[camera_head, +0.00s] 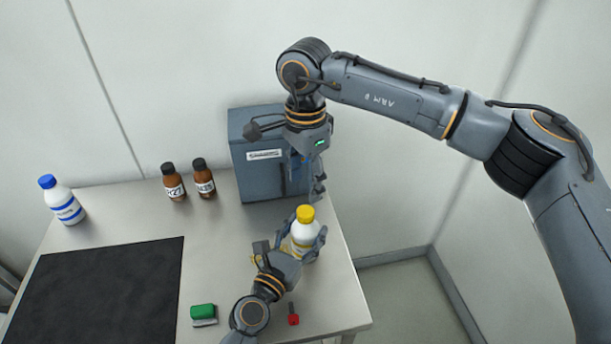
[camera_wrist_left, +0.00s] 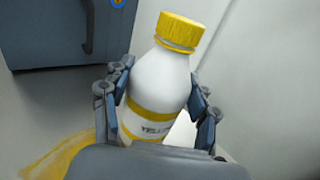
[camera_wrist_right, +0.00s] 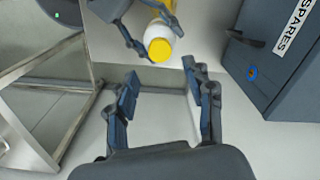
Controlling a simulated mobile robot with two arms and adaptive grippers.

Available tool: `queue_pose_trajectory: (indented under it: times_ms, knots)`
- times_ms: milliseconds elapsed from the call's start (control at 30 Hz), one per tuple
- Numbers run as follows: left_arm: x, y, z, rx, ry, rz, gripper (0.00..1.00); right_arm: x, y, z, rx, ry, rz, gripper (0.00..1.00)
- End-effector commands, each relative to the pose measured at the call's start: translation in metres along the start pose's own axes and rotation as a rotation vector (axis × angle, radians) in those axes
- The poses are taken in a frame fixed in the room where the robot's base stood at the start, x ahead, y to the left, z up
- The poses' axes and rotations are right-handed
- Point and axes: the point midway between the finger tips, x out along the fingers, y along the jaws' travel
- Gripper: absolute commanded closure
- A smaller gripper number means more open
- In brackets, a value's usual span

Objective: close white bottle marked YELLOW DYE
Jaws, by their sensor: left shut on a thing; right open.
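The white bottle (camera_head: 303,234) with yellow bands stands near the right edge of the table. Its label reads "YELLO…" in the left wrist view (camera_wrist_left: 158,85); the rest is hidden. A yellow cap (camera_head: 306,213) sits on its neck; how tight it is I cannot tell. It also shows in the left wrist view (camera_wrist_left: 180,31) and the right wrist view (camera_wrist_right: 160,50). My left gripper (camera_head: 303,240) is shut around the bottle's body. My right gripper (camera_head: 309,175) is open and empty above the cap, apart from it, pointing down.
A grey box (camera_head: 247,172) marked SPARES (camera_wrist_right: 292,60) stands close behind. A yellow patch (camera_wrist_left: 52,158) lies by the bottle. Two brown bottles (camera_head: 174,188), a blue-capped bottle (camera_head: 63,207), a black mat (camera_head: 100,290), a green block (camera_head: 203,312) and a red object (camera_head: 293,319) are on the table.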

Motion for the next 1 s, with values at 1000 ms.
queue_pose_trajectory:
  times_ms: [1000]
  knots:
    - [0.000,0.000,0.000,0.000,0.000,0.000,1.00,0.076,0.000,0.000,0.001,0.001,0.001,0.68]
